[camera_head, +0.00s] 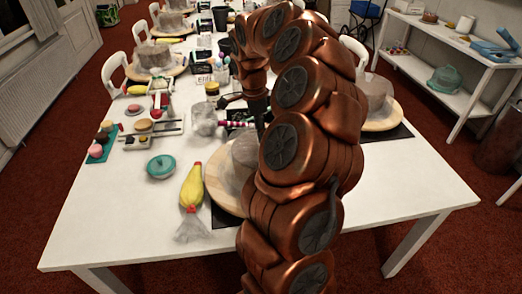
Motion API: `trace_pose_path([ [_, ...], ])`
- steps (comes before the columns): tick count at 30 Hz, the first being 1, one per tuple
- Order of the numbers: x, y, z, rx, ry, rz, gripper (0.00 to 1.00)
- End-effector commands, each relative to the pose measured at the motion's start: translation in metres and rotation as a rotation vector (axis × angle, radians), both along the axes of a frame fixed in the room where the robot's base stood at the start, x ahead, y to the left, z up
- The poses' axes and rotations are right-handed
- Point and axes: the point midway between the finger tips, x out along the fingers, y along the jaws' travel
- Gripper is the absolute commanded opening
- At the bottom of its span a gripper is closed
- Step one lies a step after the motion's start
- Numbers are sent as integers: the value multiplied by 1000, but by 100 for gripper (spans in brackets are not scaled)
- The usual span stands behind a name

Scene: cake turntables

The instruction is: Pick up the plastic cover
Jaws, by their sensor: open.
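Several translucent grey cover-like shapes stand on the table. The nearest cover (240,152) sits on a round wooden turntable (215,185), and my copper arm hides its right side. Another (374,92) is on a turntable (390,115) at the right, and one (154,56) is at the far left. A smaller clear, rounded item (204,120) lies left of my gripper. I cannot tell which one is the plastic cover. My gripper (259,122) is dark, points down above the table beyond the nearest turntable, and is open. My arm partly hides it; I see nothing held.
A yellow piping bag (192,188) and a teal lidded bowl (161,166) lie near the front left. A pink-striped tool (236,124) lies beside my gripper. Chairs line the table. A white shelf (450,45) stands at the right. The table's front left is clear.

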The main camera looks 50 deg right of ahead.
Motion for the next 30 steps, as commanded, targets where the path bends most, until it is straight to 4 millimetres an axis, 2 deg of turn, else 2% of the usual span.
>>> trace_pose_path([
  [7,-1,-1,-27,1,3,3,54],
  [16,0,-2,-31,0,-1,2,54],
  [30,0,-2,-31,-1,-1,1,5],
])
